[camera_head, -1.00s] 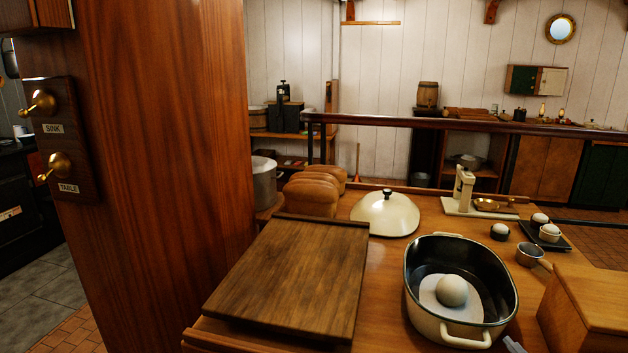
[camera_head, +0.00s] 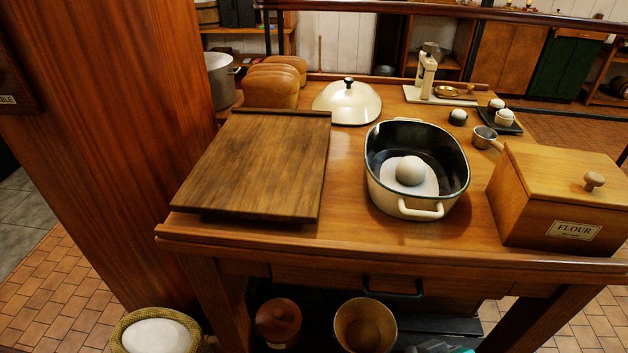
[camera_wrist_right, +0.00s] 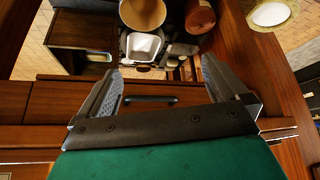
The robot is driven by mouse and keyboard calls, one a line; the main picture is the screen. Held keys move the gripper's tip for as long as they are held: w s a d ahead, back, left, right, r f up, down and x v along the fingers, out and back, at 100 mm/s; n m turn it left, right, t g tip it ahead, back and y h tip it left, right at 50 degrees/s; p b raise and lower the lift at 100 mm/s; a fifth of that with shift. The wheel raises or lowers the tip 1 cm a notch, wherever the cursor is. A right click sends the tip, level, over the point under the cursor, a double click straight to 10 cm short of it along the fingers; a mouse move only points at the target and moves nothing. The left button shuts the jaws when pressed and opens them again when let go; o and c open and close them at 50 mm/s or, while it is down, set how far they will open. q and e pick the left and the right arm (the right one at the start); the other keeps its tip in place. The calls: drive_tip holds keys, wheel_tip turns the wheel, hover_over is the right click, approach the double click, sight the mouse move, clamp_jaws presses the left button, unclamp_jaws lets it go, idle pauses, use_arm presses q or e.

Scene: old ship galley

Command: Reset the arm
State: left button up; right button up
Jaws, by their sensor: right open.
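My right gripper (camera_wrist_right: 162,84) shows in the right wrist view, its two fingers spread wide apart with nothing between them. It faces the wooden table's front, and the dark drawer handle (camera_wrist_right: 150,99) appears between the fingers in the picture. The same handle shows in the head view (camera_head: 393,290). Neither arm nor gripper is visible in the head view. My left gripper is in neither view.
On the table (camera_head: 375,238) are a dark cutting board (camera_head: 260,165), an oval pot (camera_head: 417,208) holding a pale ball, a lid (camera_head: 347,103), loaves (camera_head: 272,88) and a flour box (camera_head: 560,195). A wooden pillar (camera_head: 110,130) stands left.

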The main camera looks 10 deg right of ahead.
drive_tip(key=w+a+f+t+y, duration=0.1)
drive_tip(key=w+a+f+t, duration=0.1)
drive_tip(key=w+f+t, duration=0.1)
drive_tip(key=shift+w+f+t, duration=0.25)
drive_tip(key=shift+f+t, duration=0.65)
drive_tip(key=shift+f, duration=0.3)
